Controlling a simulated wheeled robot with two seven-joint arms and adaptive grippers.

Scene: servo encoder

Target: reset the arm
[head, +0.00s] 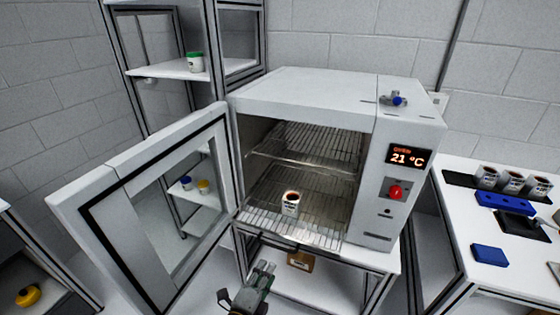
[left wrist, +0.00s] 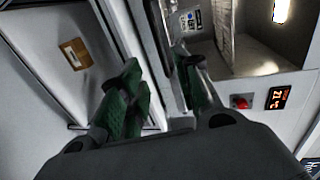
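The white oven (head: 410,150) stands open, its door (head: 85,200) swung out to the left. A white cup with dark contents (head: 291,203) stands upright on the lower wire rack (head: 325,210). My left gripper (head: 262,275) is low in front of the oven, below the rack and apart from the cup. In the left wrist view its two green-padded fingers (left wrist: 158,62) stand apart with nothing between them, so it is open and empty. The oven's red knob (left wrist: 240,102) and display (left wrist: 277,98) also show there. My right gripper is not in view.
A brown box (head: 300,261) sits on the shelf under the oven. At right, a table (head: 450,225) holds several cups (head: 513,182), a blue rack (head: 503,201) and a blue box (head: 488,254). Shelves with a green-lidded jar (head: 194,62) stand behind the door.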

